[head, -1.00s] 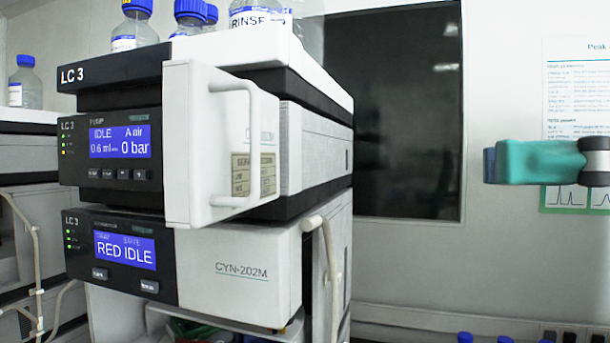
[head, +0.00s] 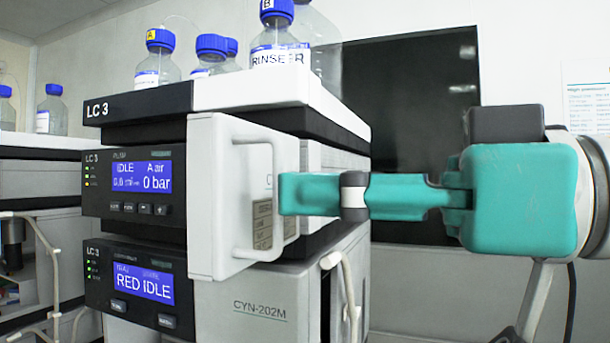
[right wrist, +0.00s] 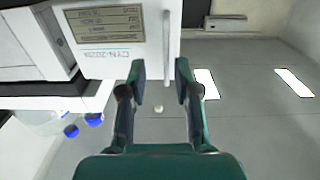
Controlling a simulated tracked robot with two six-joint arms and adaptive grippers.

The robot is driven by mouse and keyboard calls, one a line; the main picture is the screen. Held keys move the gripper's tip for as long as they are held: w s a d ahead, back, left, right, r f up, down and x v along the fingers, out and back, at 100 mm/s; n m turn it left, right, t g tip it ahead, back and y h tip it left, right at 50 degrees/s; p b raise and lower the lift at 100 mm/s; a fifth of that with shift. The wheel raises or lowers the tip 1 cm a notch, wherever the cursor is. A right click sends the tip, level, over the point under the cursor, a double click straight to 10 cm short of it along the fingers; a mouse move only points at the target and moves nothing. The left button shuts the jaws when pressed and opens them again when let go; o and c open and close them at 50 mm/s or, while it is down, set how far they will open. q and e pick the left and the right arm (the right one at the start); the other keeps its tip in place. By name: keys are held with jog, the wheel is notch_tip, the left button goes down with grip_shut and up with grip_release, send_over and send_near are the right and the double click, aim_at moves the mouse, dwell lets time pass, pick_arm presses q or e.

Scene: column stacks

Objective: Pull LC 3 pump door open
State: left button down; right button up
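The LC 3 pump (head: 135,210) is the upper module in the head view, with a blue display reading IDLE and 0 bar. Its white door (head: 215,200) is right of the display and carries a vertical white bar handle (head: 265,170). I cannot tell whether the door is fully shut. My right gripper (head: 290,195) comes in from the right, its fingertips just right of the handle. In the right wrist view my right gripper (right wrist: 160,74) is open, the handle (right wrist: 166,60) standing in line with the gap between its fingers, ungripped. My left gripper is not in view.
Bottles with blue caps (head: 280,60) stand on the white top (head: 250,92) above the pump. A second LC 3 module (head: 240,300) with a RED IDLE display sits below. Pale tubing (head: 345,290) hangs beside it. Another instrument stack (head: 40,170) stands at the left.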

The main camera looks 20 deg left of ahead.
jog(key=shift+a, duration=0.9)
jog(key=c, duration=0.5)
jog(key=shift+s+d, duration=0.1)
grip_shut()
